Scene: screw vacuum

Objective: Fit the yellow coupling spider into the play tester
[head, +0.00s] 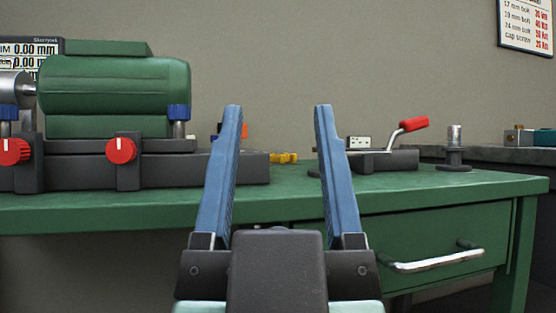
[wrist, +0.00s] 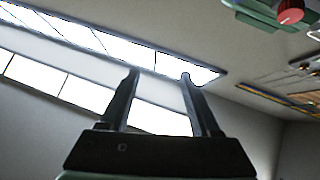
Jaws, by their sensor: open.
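A small yellow part (head: 284,157), which looks like the coupling spider, lies on the green bench between my fingers in the head view. It is small and far off, so its shape is unclear. A low dark fixture (head: 385,161) with a red-handled crank and a small white box stands to its right; it may be the play tester, but I cannot tell for sure. My gripper (head: 277,108) is open and empty, raised in front of the bench with its blue fingers pointing up. The wrist view shows the open fingers (wrist: 160,74) against ceiling and windows.
A large green motor unit (head: 115,85) with red knobs fills the bench's left side. A short metal post (head: 454,150) on a dark base stands right of the fixture. The bench (head: 440,187) has a drawer with a metal handle (head: 430,262) protruding in front.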

